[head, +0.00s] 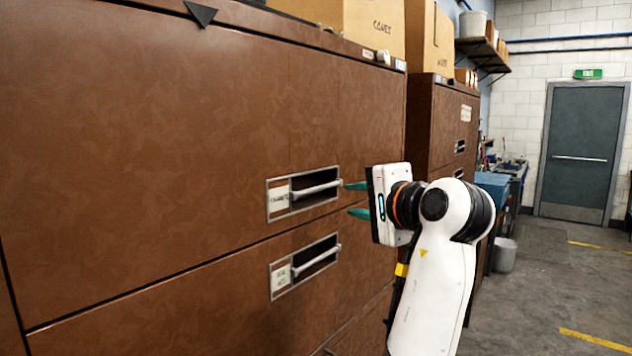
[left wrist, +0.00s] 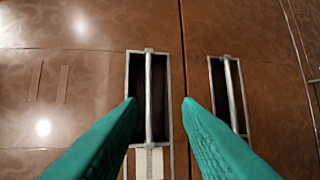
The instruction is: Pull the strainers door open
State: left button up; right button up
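The upper brown cabinet door (head: 160,130) is shut; its face is flush above the seam. Its recessed handle (head: 316,189) has a pale bar and a small label (head: 280,199), too blurred to read surely; it seems to be the strainers one. My left gripper (head: 350,199) is open and empty, its green fingers pointing at the cabinet near this handle's right end. In the left wrist view the fingertips (left wrist: 159,103) appear on either side of the handle bar (left wrist: 149,90), with the bar nearer the left finger. I see no contact. My right gripper is not in view.
A similar handle (head: 316,257) with its own label sits on the drawer front just below. Boxes (head: 370,25) stand on top of the cabinet. Another brown cabinet (head: 440,125) stands beyond. Open floor (head: 560,280) lies to the right, towards a grey exit door (head: 580,150).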

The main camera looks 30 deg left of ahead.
aim_at(318, 189)
pick_arm(q)
jog(key=shift+n+g, duration=0.3)
jog(key=w+a+p, duration=0.1)
jog(key=a, duration=0.2)
jog(key=w+a+p, duration=0.1)
jog(key=a, duration=0.2)
jog(key=w+a+p, duration=0.1)
jog(key=a+p, duration=0.1)
jog(key=a, duration=0.2)
jog(key=shift+w, duration=0.1)
jog(key=shift+w+a+f, duration=0.15)
jog(key=shift+w+a, duration=0.15)
jog(key=shift+a, duration=0.2)
jog(key=shift+c, duration=0.5)
grip_shut()
